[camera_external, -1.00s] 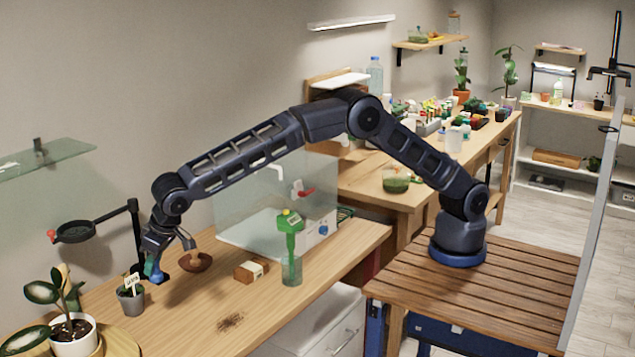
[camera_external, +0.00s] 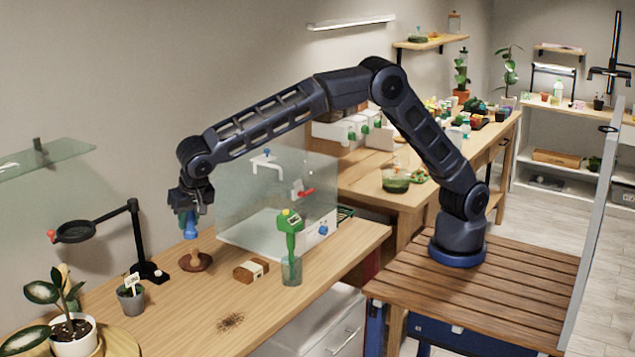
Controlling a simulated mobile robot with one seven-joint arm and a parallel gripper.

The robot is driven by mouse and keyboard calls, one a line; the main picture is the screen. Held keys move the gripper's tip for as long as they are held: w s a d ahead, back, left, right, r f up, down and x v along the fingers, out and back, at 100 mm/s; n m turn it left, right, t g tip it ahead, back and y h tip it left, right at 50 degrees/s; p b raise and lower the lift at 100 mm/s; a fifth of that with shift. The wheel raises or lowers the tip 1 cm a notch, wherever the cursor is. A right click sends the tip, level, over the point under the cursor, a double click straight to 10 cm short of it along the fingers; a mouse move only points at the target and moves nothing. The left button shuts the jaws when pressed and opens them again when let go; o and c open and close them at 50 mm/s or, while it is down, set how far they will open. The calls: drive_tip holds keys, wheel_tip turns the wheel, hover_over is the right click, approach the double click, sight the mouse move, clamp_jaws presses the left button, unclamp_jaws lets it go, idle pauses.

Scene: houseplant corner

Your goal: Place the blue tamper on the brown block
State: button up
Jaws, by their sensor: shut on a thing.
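My gripper (camera_external: 189,208) is shut on the blue tamper (camera_external: 190,226) and holds it hanging down, roughly upright, in the air. The tamper's upper part is hidden by the fingers. The brown block (camera_external: 247,272), with a pale label on one side, lies on the wooden table to the right of and below my gripper. Nothing rests on top of the block.
A round brown wooden piece (camera_external: 195,261) stands on the table below the tamper. A green-topped tool (camera_external: 291,232) in a clear cup stands right of the block. A clear box (camera_external: 262,200) is behind. A magnifier stand and potted plants are at left.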

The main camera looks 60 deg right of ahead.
drive_tip(key=s+d+r+m+g+h, duration=0.1)
drive_tip(key=d+m, duration=0.4)
drive_tip(key=d, duration=0.4)
drive_tip(key=s+d+r+m+g+h, duration=0.15)
drive_tip(key=d+m, duration=0.25)
drive_tip(key=d, duration=0.4)
hover_over(246, 266)
drive_tip(key=s+a, duration=0.1)
drive_tip(key=a, duration=0.1)
wheel_tip(246, 266, down, 20)
drive_tip(key=shift+f, duration=0.2)
drive_tip(key=shift+f, duration=0.15)
drive_tip(key=o, duration=1)
drive_tip(key=v, duration=1.2)
